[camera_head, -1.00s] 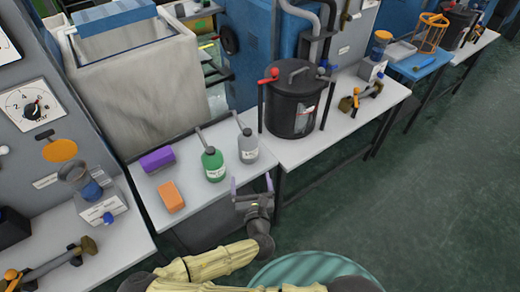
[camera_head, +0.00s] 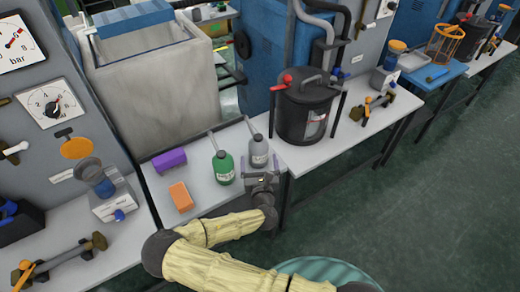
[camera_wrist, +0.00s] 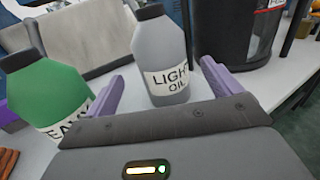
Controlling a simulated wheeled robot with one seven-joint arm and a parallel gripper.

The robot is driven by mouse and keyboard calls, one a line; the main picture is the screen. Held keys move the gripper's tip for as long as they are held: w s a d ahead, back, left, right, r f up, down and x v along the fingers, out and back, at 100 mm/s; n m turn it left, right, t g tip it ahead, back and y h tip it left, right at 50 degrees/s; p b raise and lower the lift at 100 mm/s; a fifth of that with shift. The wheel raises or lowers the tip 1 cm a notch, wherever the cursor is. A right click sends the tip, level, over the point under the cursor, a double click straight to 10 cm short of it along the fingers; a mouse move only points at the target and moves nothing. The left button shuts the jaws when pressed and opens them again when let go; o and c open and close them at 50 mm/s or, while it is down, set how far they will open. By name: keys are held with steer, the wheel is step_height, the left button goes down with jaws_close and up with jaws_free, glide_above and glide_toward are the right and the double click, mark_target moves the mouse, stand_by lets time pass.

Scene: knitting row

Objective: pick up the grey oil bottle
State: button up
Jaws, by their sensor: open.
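The grey oil bottle (camera_head: 258,152) stands upright on the white table, left of the black pot. In the wrist view the grey bottle (camera_wrist: 161,58) shows a label reading "LIGHT OIL". My gripper (camera_head: 260,172) is open and close in front of it. In the wrist view the purple fingers (camera_wrist: 160,88) lie to either side of the bottle's lower part, which stands between or just beyond their tips. I see no clear contact.
A green bottle (camera_head: 223,166) stands close on the left, near my left finger in the wrist view. A purple block (camera_head: 169,160) and an orange block (camera_head: 181,196) lie further left on the table (camera_head: 212,197). The black pot (camera_head: 304,110) stands to the right.

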mark_target(258, 145)
steer(key=shift+w+a, duration=0.15)
steer(key=shift+w, duration=1.05)
steer(key=w, duration=0.1)
steer(key=w+p, duration=0.1)
steer(key=w, duration=0.2)
steer(key=shift+w+a+r+p, duration=0.1)
steer(key=shift+w+r+p, duration=0.2)
steer(key=shift+r, duration=0.05)
steer(key=shift+w, duration=0.25)
steer(key=c, duration=1.3)
steer(key=shift+o, duration=0.2)
steer(key=shift+a, duration=0.1)
steer(key=shift+r, duration=0.1)
